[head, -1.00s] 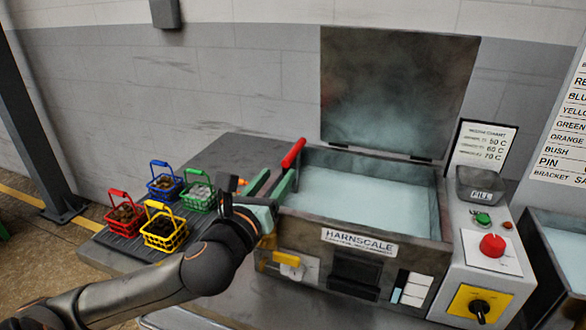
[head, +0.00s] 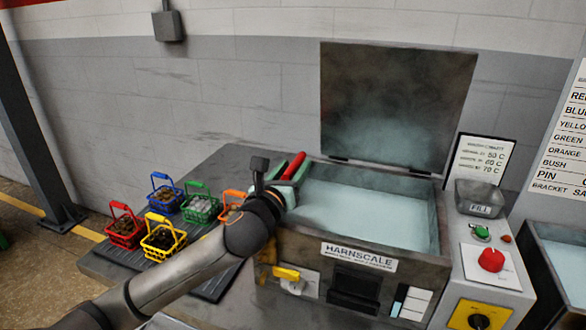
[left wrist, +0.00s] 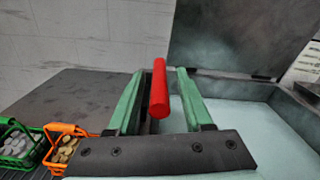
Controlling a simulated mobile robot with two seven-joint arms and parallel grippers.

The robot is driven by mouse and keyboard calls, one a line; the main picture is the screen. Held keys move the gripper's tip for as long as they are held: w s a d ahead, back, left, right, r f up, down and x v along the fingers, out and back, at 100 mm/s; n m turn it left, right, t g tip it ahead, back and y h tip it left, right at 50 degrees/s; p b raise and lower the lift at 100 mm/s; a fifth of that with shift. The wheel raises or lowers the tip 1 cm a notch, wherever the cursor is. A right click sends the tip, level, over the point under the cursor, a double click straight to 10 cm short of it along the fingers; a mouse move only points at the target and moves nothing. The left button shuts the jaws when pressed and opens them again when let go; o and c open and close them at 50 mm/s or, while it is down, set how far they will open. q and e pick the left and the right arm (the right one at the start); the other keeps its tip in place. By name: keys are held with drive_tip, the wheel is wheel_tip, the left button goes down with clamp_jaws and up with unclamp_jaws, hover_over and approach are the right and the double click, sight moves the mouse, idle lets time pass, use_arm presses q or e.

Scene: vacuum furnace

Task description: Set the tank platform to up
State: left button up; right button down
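The red lever handle (head: 293,165) stands at the left rim of the tank (head: 437,222), tilted up to the right in the head view. My left gripper (head: 287,170) is at this handle, with its green fingers on either side of it. In the left wrist view, the red handle (left wrist: 159,90) lies between the two spread fingers (left wrist: 162,73), with a gap visible on each side. The gripper is open and not closed on it. The lower part of the lever is hidden by the gripper. My right gripper is not in view.
Red (head: 125,232), yellow (head: 163,246), blue (head: 163,194), green (head: 200,210) and orange (head: 229,207) baskets stand left of the tank. The tank lid (head: 397,105) is raised behind it. A control panel with a red button (head: 491,260) and black knob (head: 478,321) is at right.

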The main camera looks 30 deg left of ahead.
use_arm(q)
clamp_jaws()
idle(1.2)
